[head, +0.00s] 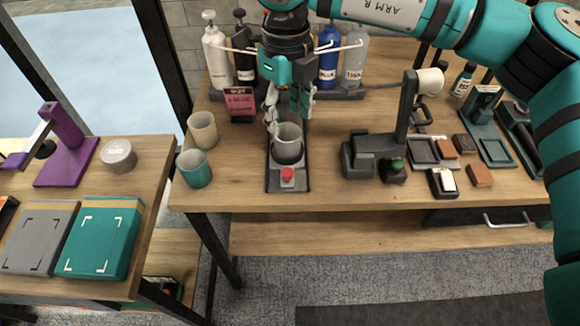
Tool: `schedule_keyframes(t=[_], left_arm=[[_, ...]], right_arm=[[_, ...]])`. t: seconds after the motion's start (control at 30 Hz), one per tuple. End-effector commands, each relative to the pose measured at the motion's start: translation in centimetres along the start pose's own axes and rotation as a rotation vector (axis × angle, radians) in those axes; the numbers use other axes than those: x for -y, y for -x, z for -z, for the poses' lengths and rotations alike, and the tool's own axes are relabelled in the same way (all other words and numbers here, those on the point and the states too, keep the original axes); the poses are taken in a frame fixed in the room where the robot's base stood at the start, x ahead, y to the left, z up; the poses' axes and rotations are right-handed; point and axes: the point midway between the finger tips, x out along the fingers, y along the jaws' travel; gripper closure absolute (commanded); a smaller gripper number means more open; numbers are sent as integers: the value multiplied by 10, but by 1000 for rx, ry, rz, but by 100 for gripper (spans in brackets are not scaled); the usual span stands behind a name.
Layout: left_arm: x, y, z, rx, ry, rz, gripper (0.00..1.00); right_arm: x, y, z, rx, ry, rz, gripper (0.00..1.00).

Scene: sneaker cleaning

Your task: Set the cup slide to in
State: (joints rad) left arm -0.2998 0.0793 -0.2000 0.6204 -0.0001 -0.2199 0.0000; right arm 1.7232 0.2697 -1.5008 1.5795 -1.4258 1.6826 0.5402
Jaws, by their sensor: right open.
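A dark grey cup (288,150) stands upright on the cup slide (274,180), a narrow dark track on the wooden table. A red knob (288,174) on a pale block sits at the front of the slide, just before the cup. My right gripper (290,118) points down over the slide, at the cup's far side. Its fingers are apart, one to the left of the cup's rim and one to the right. Whether they touch the cup is hard to tell. The rear part of the slide is hidden behind the cup and gripper. My left gripper is not in view.
Several pump bottles (328,58) stand in a rack behind the gripper, with a pink box (240,103) at its left. Two cups, beige (202,130) and teal (194,168), stand left. A dark machine (370,150) stands right. The table between is clear.

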Motion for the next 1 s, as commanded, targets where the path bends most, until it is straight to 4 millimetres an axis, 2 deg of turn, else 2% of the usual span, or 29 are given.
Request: schedule_keyframes(t=[0.6, 0.8, 1.0], left_arm=[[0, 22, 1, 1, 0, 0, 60], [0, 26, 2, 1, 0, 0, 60], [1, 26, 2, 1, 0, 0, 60]], right_arm=[[-2, -128, 1, -3, 2, -6, 51], [-2, -153, 0, 0, 2, -4, 51], [-2, -161, 0, 1, 2, -5, 51]])
